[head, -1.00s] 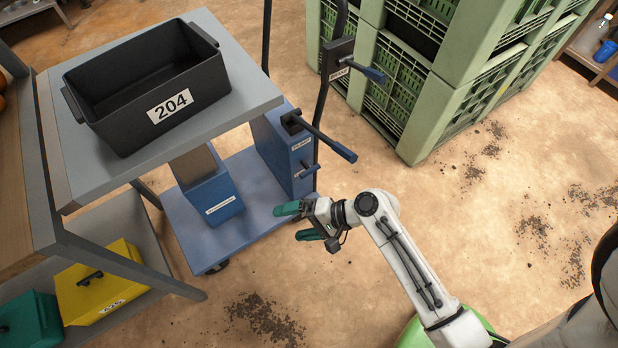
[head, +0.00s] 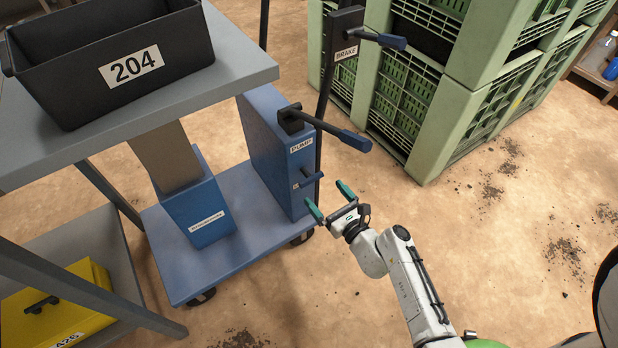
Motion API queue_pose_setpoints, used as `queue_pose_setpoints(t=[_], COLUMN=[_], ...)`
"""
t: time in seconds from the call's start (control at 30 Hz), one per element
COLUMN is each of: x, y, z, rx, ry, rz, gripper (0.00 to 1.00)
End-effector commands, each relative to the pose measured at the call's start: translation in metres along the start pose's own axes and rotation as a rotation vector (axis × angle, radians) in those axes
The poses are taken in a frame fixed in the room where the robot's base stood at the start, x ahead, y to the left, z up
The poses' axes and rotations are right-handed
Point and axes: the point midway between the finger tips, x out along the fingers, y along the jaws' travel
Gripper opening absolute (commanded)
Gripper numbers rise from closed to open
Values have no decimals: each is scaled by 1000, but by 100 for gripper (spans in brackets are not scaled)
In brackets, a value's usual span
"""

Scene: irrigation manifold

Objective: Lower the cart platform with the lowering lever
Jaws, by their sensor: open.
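The cart's grey platform (head: 222,86) is raised on a blue column (head: 195,205) and carries a black bin (head: 135,66) labelled 204. On the blue pump housing (head: 272,140), a long lever (head: 335,130) sits by the label PUMP. My gripper (head: 330,199) is open and empty. Its green fingers point toward the short lever, just right of and below it, apparently not touching it.
A brake lever (head: 382,39) labelled BRAKE is on the upright handle post above. Green crates (head: 430,110) stand at the back right. A table with a yellow box (head: 55,305) on its lower shelf is at left.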

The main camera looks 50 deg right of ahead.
Motion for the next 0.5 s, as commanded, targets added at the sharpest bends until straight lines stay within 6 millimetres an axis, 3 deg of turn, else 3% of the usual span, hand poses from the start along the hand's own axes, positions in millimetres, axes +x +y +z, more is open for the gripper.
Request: queue_pose_setpoints(t=[0.3,0.5], x=[59,82], y=[1,1], z=[0,0], rx=[-3,-4], ry=[-2,-1], rz=[3,4], gripper=[100,100])
